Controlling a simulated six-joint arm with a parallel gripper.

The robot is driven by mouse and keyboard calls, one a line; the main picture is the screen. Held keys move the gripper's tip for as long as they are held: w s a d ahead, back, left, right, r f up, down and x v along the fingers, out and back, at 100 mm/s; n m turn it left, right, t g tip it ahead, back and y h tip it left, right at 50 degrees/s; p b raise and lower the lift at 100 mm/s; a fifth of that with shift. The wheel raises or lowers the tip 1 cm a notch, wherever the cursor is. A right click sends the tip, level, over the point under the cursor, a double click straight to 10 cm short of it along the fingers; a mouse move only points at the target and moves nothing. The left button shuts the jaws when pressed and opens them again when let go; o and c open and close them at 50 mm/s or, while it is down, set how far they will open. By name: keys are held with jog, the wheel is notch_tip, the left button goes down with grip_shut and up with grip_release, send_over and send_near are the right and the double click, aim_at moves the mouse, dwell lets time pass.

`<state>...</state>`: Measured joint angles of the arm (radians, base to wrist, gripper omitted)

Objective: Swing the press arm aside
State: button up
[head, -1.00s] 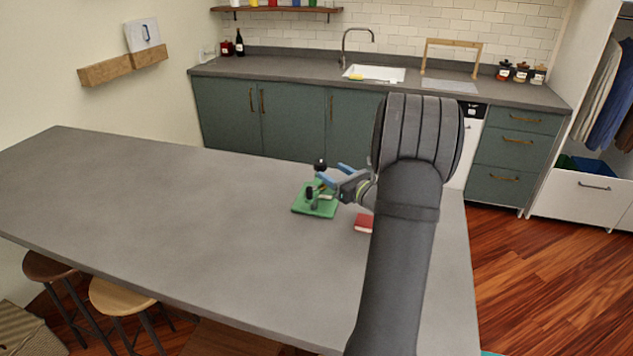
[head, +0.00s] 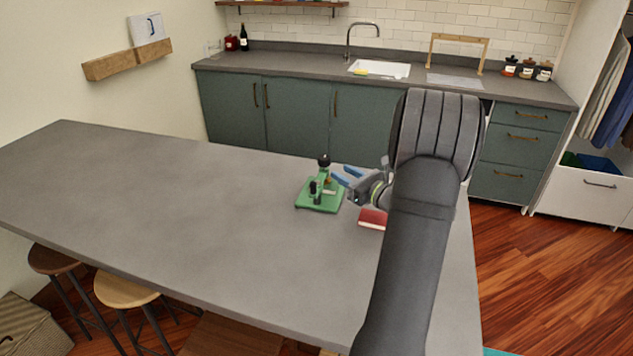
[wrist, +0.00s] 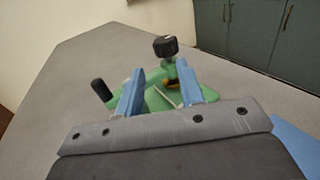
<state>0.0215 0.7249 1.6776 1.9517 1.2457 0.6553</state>
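The small press has a green base (head: 318,203), which stands on the grey counter. A black knob (head: 323,160) tops its upright green part, and a dark handle (head: 313,188) stands at its left. In the wrist view the knob (wrist: 165,46) is beyond the fingertips and the black handle (wrist: 102,90) is left of the fingers. My gripper (head: 340,175) has blue fingers and is just right of the press. In the wrist view my gripper (wrist: 160,88) is open, with nothing held between its fingers. The fingers and palm hide part of the base.
A red block or book (head: 372,219) lies on the counter (head: 180,215), below my gripper and right of the press. The counter left of the press is clear. A sink counter (head: 290,68) runs along the back wall, and stools (head: 122,291) stand at the front left.

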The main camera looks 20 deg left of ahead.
jog(key=s+d+f+n+g+y, duration=0.1)
jog(key=s+d+n+g+y, duration=0.15)
jog(key=s+d+g, duration=0.5)
jog(key=t, duration=0.3)
send_near(313, 192)
jog(key=shift+n+g+h, duration=0.25)
jog(key=x, duration=0.3)
jog(key=r+x, duration=0.1)
jog(key=x, duration=0.3)
jog(key=w+r+x, duration=0.1)
jog(key=x, duration=0.2)
jog(key=shift+a, duration=0.1)
jog(key=shift+c, duration=0.4)
grip_shut()
